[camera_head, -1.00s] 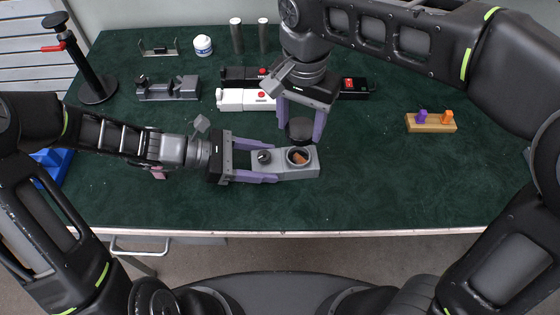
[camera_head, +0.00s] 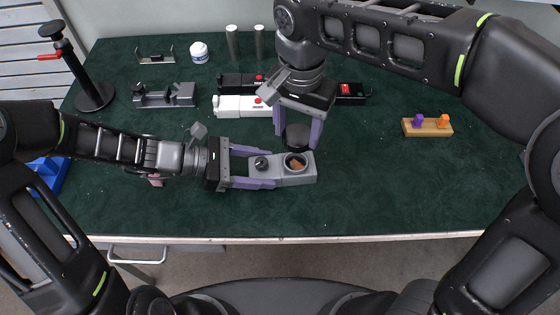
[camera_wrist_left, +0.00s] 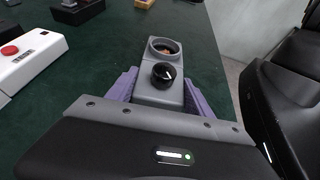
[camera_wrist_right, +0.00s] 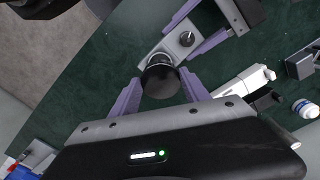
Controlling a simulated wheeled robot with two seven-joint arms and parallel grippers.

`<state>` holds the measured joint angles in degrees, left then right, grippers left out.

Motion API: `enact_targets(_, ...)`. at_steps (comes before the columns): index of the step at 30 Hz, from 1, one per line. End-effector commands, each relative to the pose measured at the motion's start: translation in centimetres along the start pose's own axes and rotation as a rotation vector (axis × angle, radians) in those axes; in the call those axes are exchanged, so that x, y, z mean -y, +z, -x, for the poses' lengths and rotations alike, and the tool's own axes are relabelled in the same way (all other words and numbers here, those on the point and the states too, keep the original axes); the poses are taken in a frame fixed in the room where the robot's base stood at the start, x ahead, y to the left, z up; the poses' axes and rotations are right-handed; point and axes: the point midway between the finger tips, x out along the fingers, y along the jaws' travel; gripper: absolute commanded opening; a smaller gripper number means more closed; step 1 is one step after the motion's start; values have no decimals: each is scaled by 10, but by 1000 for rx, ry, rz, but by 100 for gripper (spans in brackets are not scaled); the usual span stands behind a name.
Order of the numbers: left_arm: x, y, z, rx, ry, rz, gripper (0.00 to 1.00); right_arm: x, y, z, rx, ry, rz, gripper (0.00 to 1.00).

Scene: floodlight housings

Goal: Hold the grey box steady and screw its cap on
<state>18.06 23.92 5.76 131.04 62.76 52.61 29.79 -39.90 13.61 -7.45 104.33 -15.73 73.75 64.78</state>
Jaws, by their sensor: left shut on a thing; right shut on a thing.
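The grey box (camera_head: 298,179) lies on the green mat, with a black knob (camera_head: 262,163) and a round open hole (camera_head: 296,162) on top. Something orange-brown shows inside the hole. My left gripper (camera_head: 272,168) is shut on the box's knob end, fingers along its two long sides; it also shows in the left wrist view (camera_wrist_left: 158,90). My right gripper (camera_head: 299,138) points down and is shut on the dark round cap (camera_head: 297,136), above and just behind the hole. In the right wrist view the cap (camera_wrist_right: 160,80) hides the hole.
A white device (camera_head: 238,106) and a black device (camera_head: 238,81) lie behind the box. A wooden block with purple and orange pegs (camera_head: 427,127) stands at right. A grey fixture (camera_head: 166,95) and a black stand (camera_head: 92,95) are at left. The mat's front right is clear.

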Motion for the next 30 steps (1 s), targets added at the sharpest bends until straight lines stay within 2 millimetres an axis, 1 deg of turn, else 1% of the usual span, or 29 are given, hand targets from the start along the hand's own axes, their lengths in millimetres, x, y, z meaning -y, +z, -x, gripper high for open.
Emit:
enact_targets(9,0,0,0,0,0,0,0,-1,1,-41,2,4,0,10)
enact_targets(12,0,0,0,0,0,0,0,0,1,-48,1,1,0,10)
enact_targets(30,0,0,0,0,0,0,0,0,1,-48,0,1,0,10)
